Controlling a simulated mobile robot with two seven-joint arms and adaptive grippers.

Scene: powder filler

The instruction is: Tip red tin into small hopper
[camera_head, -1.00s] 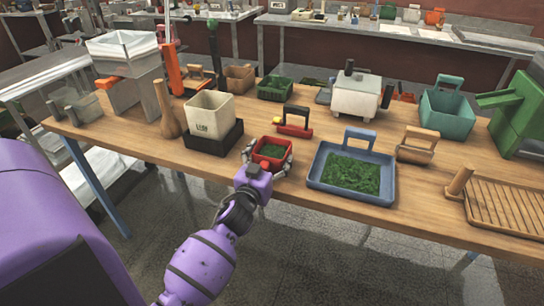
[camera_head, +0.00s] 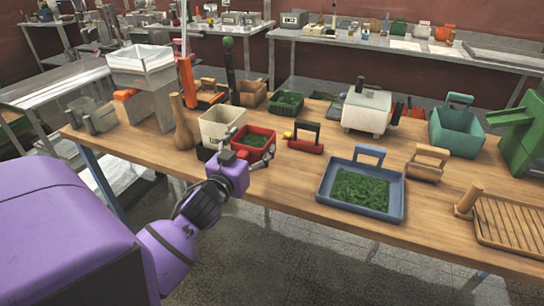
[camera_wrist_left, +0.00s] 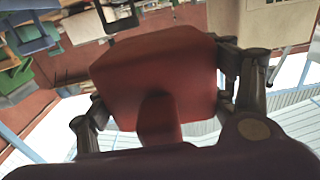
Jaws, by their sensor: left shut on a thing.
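The red tin (camera_head: 248,151) holds green leafy stuff and is held roughly level, raised off the table. My left gripper (camera_head: 250,160) is shut on it; in the left wrist view the tin (camera_wrist_left: 155,75) fills the middle between the fingers. A cream, open-topped square container (camera_head: 215,127) with lettering sits just behind and left of the tin, on a black base mostly hidden by the tin and gripper. A white funnel-like hopper (camera_head: 142,68) stands on a grey stand further left. I cannot tell which is the small hopper. My right gripper is not in view.
A blue tray of greens (camera_head: 361,192) sits right of my gripper on the wooden table (camera_head: 285,182). A wooden pestle-shaped piece (camera_head: 183,128) stands left of the cream container. A red-and-black handled tool (camera_head: 304,140) lies right of the tin.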

